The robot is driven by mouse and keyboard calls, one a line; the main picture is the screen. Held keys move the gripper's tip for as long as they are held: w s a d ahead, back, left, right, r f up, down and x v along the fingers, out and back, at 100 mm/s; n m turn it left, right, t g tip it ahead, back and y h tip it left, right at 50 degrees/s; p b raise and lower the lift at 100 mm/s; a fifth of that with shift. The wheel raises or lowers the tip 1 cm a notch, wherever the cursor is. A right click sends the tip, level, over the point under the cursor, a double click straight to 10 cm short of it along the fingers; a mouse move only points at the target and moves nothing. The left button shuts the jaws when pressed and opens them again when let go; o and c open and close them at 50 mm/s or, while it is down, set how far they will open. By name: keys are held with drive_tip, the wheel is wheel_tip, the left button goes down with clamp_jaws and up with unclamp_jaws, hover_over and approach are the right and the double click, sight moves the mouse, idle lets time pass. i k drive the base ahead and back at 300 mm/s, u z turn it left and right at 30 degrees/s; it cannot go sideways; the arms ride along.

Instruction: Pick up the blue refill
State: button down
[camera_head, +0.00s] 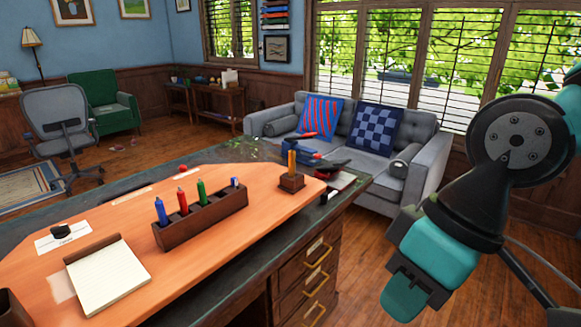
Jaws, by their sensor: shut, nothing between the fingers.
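A blue pen-like piece with a narrow tip (160,211) stands upright in the leftmost slot of a dark wooden holder (203,223) on the desk. It is the likeliest blue refill. A small blue-and-white piece (234,182) sits low at the holder's right end; I cannot tell what it is. Red (183,202) and green (202,193) pen-like pieces stand between them. My gripper (402,300) is at the lower right, beyond the desk's right edge and well away from the holder. It is shut and empty, pointing downward.
The desk (110,210) has an orange top area. A notepad (108,275) lies at front left. A small wooden block with an orange piece (291,178) stands to the holder's right. Red and blue tools lie behind. Drawer handles (317,257) project from the desk's right side.

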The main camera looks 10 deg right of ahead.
sight(234, 183)
drive_tip(key=z, duration=0.1)
drive_tip(key=i, duration=1.1)
drive_tip(key=u, duration=1.45)
